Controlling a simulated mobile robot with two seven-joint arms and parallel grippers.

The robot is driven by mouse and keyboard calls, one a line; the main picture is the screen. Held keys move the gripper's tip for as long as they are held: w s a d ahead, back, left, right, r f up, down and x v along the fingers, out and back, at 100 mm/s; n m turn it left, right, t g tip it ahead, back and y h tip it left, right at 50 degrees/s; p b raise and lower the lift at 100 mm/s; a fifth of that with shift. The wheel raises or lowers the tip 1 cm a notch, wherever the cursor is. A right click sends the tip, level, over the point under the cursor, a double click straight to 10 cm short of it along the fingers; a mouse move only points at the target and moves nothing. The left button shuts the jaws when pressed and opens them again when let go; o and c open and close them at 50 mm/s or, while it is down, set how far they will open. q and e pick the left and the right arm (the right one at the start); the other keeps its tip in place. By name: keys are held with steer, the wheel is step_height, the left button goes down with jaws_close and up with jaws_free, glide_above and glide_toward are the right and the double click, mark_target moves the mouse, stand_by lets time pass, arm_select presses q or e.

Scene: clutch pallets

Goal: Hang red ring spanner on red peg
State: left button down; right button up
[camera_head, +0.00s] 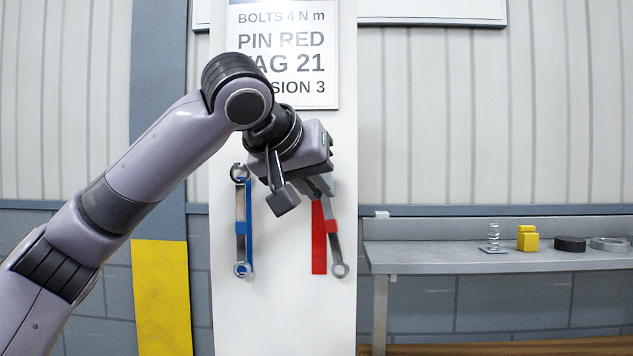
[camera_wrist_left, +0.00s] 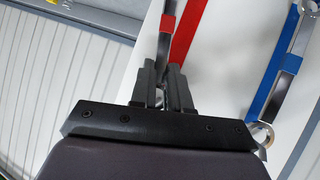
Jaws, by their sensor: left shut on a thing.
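The red ring spanner (camera_head: 333,235) is grey metal with a red band and hangs down from my left gripper (camera_head: 322,186) in front of the white panel. It tilts a little, with its lower ring to the right of the painted red strip (camera_head: 318,245). My left gripper is shut on the spanner's upper part. In the left wrist view the spanner (camera_wrist_left: 164,42) runs up from between the fingers (camera_wrist_left: 163,76), beside the red strip (camera_wrist_left: 187,32). The red peg and the spanner's upper ring are hidden behind my gripper, so I cannot tell whether they touch.
A blue-banded spanner (camera_head: 240,222) hangs at a blue strip (camera_head: 249,205) on the left of the white panel (camera_head: 285,300). A sign (camera_head: 290,50) is above. At right, a grey bench (camera_head: 460,262) holds a spring (camera_head: 493,237), a yellow block (camera_head: 527,239) and a black disc (camera_head: 570,243).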

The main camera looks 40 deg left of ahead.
stand_by(0.4)
arm_select(q)
steer(key=c, duration=1)
jaws_free()
steer(key=v, duration=0.7)
steer(key=shift+s+b, duration=0.1)
steer(key=shift+b, duration=0.25)
